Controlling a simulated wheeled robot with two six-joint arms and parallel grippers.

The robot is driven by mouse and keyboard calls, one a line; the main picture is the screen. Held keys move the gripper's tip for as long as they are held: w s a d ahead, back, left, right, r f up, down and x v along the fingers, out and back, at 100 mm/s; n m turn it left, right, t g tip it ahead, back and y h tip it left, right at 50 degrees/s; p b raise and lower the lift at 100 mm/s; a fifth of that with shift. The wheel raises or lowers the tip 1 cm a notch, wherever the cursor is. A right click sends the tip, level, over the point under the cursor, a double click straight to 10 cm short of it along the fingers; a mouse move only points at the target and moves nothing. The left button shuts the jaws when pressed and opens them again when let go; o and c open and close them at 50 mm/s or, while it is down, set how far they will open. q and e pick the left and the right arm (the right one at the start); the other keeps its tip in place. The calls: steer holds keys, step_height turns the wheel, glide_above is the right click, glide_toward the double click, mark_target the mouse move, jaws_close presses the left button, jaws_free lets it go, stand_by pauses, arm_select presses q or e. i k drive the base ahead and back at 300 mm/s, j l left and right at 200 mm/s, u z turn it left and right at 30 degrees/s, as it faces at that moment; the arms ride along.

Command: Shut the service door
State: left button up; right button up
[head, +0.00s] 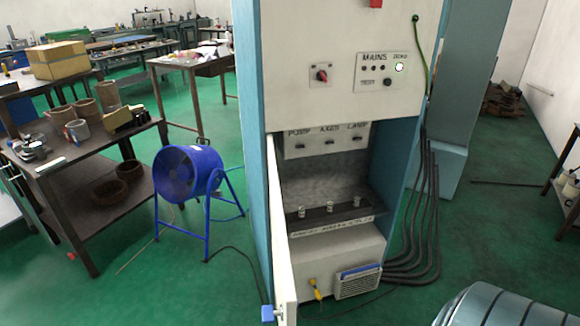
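The service door (280,240) is a white panel on the left side of the cabinet's lower opening. It stands open, swung out towards me and seen almost edge-on. A blue handle (269,313) sits at its near lower end, close to the bottom edge of the picture. The blue and white cabinet (335,30) has its lower compartment exposed. Inside are a row of labelled switches (328,141), a dark rail with three small metallic parts (330,208), and a pale box (330,255) with a vent. Neither of my grippers is in view.
A blue fan (188,174) stands on the floor left of the cabinet, beside a dark workbench (80,165). Thick dark hoses (425,220) run down the cabinet's right side. A ribbed grey rounded object (510,308) fills the lower right corner. Green floor shows between them.

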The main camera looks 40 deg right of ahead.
mark_target(285, 291)
steer(key=i+j+z, duration=0.15)
steer(key=z, duration=0.3)
steer(key=i+j+z, duration=0.2)
steer(key=z, duration=0.25)
steer(key=i+j+z, duration=0.1)
steer(key=j+z, duration=0.15)
steer(key=z, duration=0.2)
steer(key=i+j+z, duration=0.1)
steer(key=j+z, duration=0.2)
steer(key=z, duration=0.15)
